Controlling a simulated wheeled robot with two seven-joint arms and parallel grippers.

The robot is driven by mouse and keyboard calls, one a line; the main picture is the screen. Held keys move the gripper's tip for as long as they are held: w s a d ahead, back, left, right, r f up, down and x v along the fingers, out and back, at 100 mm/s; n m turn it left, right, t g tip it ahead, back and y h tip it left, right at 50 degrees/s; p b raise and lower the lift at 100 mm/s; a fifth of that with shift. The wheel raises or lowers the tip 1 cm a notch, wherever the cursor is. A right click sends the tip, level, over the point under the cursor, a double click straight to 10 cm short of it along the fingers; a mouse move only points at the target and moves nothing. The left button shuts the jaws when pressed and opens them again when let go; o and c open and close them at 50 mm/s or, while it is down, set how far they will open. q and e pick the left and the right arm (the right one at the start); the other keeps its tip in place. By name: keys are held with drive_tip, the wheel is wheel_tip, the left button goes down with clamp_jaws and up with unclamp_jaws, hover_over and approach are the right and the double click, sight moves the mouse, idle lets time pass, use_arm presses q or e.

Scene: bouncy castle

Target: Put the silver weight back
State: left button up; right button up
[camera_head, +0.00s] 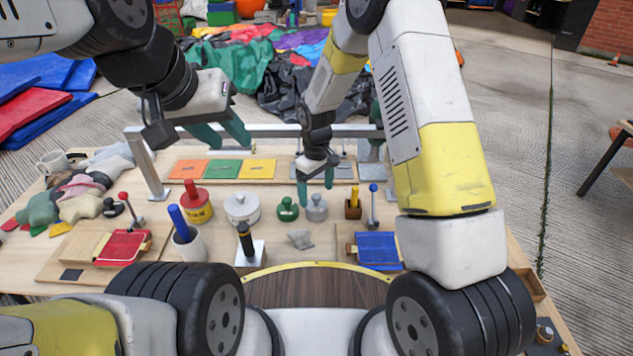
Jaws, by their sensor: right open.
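The silver weight (316,210), a small grey piece with a knob on top, stands upright on the table right of the green weight (288,211). My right gripper (316,186) is open and points down just above the silver weight, with its teal fingers apart. I cannot tell whether a fingertip touches the knob. My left gripper (222,136) is raised over the back left of the table, its two teal fingers apart and nothing between them.
A metal frame (265,131) spans the back, behind coloured cards (222,169).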

wheel_tip(320, 180, up, 5)
drive_tip(key=shift+r, duration=0.1)
drive_tip(key=s+d+r+m+t, duration=0.1)
drive_tip(key=s+d+r, duration=0.2)
drive_tip(key=r, duration=0.4)
drive_tip(key=s+d+r+m+t+y, duration=0.1)
drive_tip(key=s+d+r+m, duration=0.15)
drive_tip(key=r, duration=0.35)
drive_tip(key=s+d+r+m+t, duration=0.1)
drive_tip(key=s+d+r, duration=0.2)
drive_tip(key=r, duration=0.4)
drive_tip(key=s+d+r+m+t, duration=0.1)
drive_tip(key=s+d+r+m, duration=0.1)
drive_tip(key=s, duration=0.5)
drive_tip(key=s+d+r+m+t+y, duration=0.1)
drive_tip(key=s+d+r+m+t, duration=0.1)
drive_tip(key=s+r, duration=0.3)
drive_tip(key=s+d, duration=0.1)
drive_tip(key=s, duration=0.1)
drive_tip(key=shift+s+d+r, duration=0.25)
drive_tip(key=shift+s+d, duration=0.15)
